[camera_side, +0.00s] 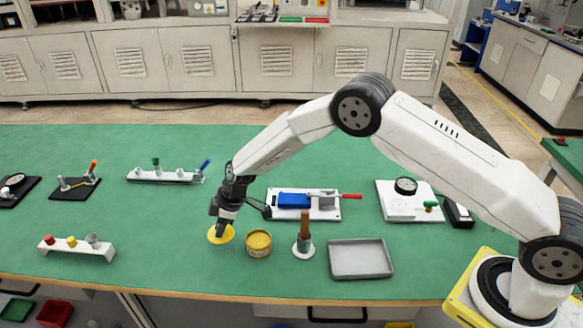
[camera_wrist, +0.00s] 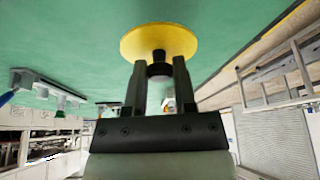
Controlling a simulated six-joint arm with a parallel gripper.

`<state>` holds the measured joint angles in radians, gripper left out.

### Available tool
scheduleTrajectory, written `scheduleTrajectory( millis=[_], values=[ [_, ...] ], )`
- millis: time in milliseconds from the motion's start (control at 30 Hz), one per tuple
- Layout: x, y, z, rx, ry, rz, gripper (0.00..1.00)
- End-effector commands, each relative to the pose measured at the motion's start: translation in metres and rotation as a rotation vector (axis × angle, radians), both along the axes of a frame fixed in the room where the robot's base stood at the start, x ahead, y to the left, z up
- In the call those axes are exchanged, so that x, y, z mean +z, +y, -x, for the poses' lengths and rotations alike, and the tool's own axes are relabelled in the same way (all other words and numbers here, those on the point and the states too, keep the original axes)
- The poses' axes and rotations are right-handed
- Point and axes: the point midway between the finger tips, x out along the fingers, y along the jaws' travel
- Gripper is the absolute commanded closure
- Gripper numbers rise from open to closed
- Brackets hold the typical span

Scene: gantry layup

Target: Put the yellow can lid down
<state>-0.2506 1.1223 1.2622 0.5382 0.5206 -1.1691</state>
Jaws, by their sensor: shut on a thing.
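The yellow can lid (camera_side: 221,235) is a round disc with a dark knob. In the wrist view the lid (camera_wrist: 160,40) shows beyond my fingers, its knob held between them. My gripper (camera_side: 226,220) is shut on the lid's knob, low over the green table to the left of the yellow can (camera_side: 258,243). In the wrist view my gripper (camera_wrist: 159,72) has both fingers against the dark knob. The can stands upright on the table without a lid on it. I cannot tell whether the lid touches the table.
A wooden-handled tool on a round white base (camera_side: 303,248) and a grey tray (camera_side: 360,259) stand right of the can. A blue clamp on a white plate (camera_side: 295,201) is behind. A white rack with coloured pegs (camera_side: 76,249) is at left. Table between rack and lid is clear.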

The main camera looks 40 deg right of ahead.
Motion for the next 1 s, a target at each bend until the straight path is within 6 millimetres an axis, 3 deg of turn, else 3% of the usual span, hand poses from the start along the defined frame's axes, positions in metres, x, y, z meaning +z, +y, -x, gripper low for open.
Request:
scheduleTrajectory(
  millis=[433, 967, 1000],
  values=[
    [-0.037, 0.002, -0.006, -0.001, 0.000, -0.001, 1.00],
    [-0.043, 0.002, -0.006, 0.001, -0.002, -0.001, 1.00],
    [-0.042, 0.002, -0.006, 0.001, -0.002, -0.001, 0.54]
  ],
)
